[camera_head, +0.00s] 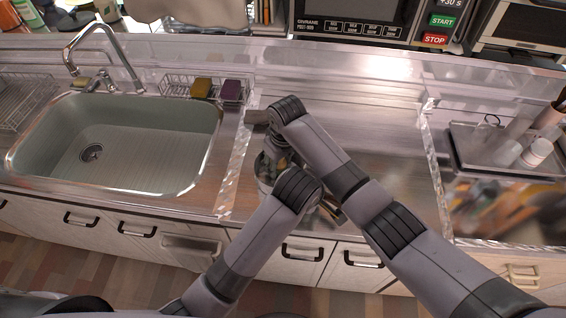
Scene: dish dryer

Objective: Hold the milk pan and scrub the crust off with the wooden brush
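A shiny round metal vessel, probably the milk pan (263,178), stands on the counter just right of the sink, mostly hidden behind my arms. My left arm comes in from below, and its wrist is in front of the pan's right side. The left gripper (328,207) is mostly hidden beside the pan; its finger state is unclear. My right arm reaches across from the right, and its gripper (272,150) points down over the pan. Its fingertips are hidden or too small to read. I cannot make out the wooden brush or any crust.
An empty sink (130,150) with a tap (105,55) is at the left. A wire rack holds a yellow sponge (201,87) and a purple sponge (231,90). The counter between pan and tray is clear.

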